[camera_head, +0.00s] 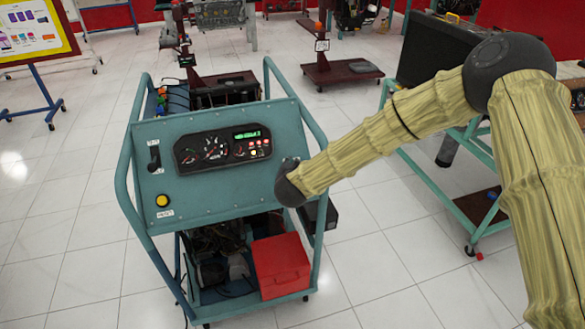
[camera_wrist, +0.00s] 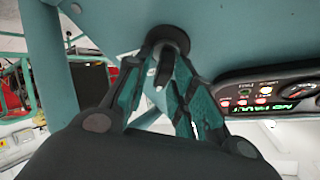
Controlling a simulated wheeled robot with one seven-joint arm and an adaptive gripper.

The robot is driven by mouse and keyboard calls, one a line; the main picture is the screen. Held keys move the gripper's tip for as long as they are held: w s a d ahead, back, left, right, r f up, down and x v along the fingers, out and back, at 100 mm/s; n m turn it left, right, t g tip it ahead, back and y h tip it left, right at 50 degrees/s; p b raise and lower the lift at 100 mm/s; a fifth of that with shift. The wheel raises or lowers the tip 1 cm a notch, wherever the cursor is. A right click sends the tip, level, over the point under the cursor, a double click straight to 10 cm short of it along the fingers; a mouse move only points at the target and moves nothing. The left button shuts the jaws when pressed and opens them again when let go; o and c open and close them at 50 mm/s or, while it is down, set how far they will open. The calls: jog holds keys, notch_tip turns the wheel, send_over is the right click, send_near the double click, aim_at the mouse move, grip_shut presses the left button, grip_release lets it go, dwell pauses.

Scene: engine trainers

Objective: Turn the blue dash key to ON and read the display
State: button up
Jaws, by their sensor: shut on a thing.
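The teal dash panel (camera_head: 210,193) tops a wheeled engine trainer. My gripper (camera_wrist: 168,50) is shut on the dash key (camera_wrist: 163,73), at a dark round switch at the panel's edge. The key looks dark here, and its blue colour does not show. Its turned position cannot be told. In the head view my wrist hides the key and fingers at the panel's right side. The small display (camera_head: 247,135) is lit with green characters, also seen in the wrist view (camera_wrist: 285,103). They look like "NO FAULT", but are too small to be sure.
The gauge cluster (camera_head: 213,148) has lit red and yellow lamps below the display. A yellow button (camera_head: 162,200) and a black lever (camera_head: 154,158) are at the panel's left. A red box (camera_head: 281,266) sits on the trainer's lower shelf. Tiled floor is clear in front.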

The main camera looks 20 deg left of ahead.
jog(key=shift+m, duration=0.5)
jog(key=shift+h, duration=0.3)
jog(key=o, duration=0.7)
jog(key=v, duration=1.2)
jog(key=shift+w+d, duration=0.1)
